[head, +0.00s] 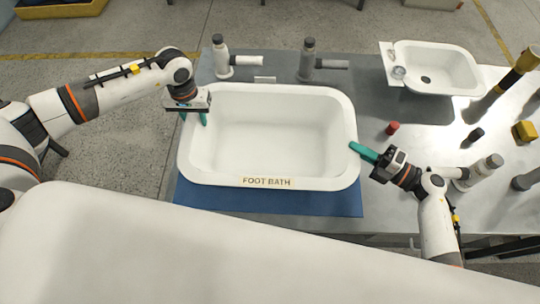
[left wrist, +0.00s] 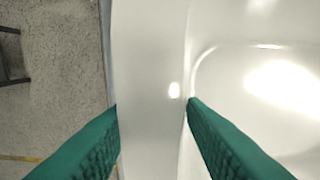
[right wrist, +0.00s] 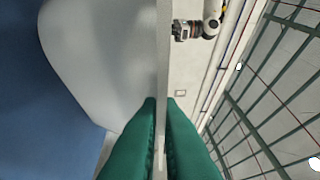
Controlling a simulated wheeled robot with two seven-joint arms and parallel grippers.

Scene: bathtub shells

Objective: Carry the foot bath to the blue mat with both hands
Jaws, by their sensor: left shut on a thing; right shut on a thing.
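The foot bath (head: 268,182) is a white rectangular tub with a "FOOT BATH" label on its near rim. It lies over the blue mat (head: 275,200), whose near strip shows in front of it. My left gripper (head: 194,118) is shut on the tub's left rim; in the left wrist view the green fingers straddle the rim (left wrist: 152,120). My right gripper (head: 355,148) is shut on the right rim; in the right wrist view its fingers (right wrist: 165,110) pinch a thin edge. In that view the tub's white side (right wrist: 105,60) appears above the blue surface (right wrist: 35,110). Whether the tub touches the mat cannot be told.
A small white basin (head: 440,65) stands at the back right. A red cap (head: 392,128), a dark cylinder (head: 474,136) and a yellow block (head: 524,132) lie at the right.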

